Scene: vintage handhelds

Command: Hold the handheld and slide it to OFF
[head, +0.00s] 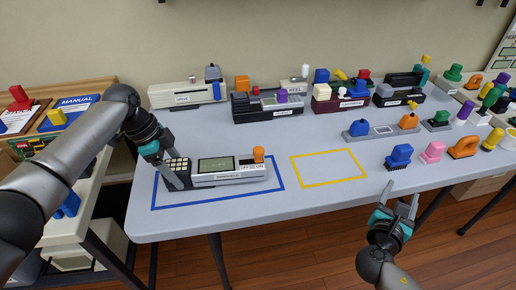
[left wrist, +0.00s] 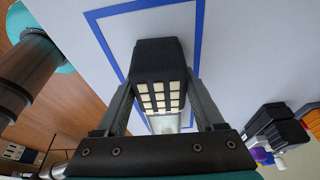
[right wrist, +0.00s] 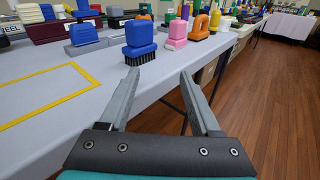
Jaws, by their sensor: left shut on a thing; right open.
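The handheld (head: 228,178) lies inside the blue outline on the table, its label at the front and its screen facing up. An orange slider knob (head: 258,154) stands at its right end, by the small OFF and ON lettering. My left gripper (head: 176,172) is shut on the handheld's left end, around the keypad block. The left wrist view shows the fingers on both sides of this dark block (left wrist: 158,62) with pale keys. My right gripper (head: 403,204) is open and empty, in front of the table's front edge, right of the handheld. It also shows in the right wrist view (right wrist: 158,75).
A yellow outline (head: 330,167) right of the handheld is empty. A blue brush (head: 399,157), a pink piece (head: 432,153) and an orange piece (head: 465,147) stand near the front right. Several other devices line the back of the table.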

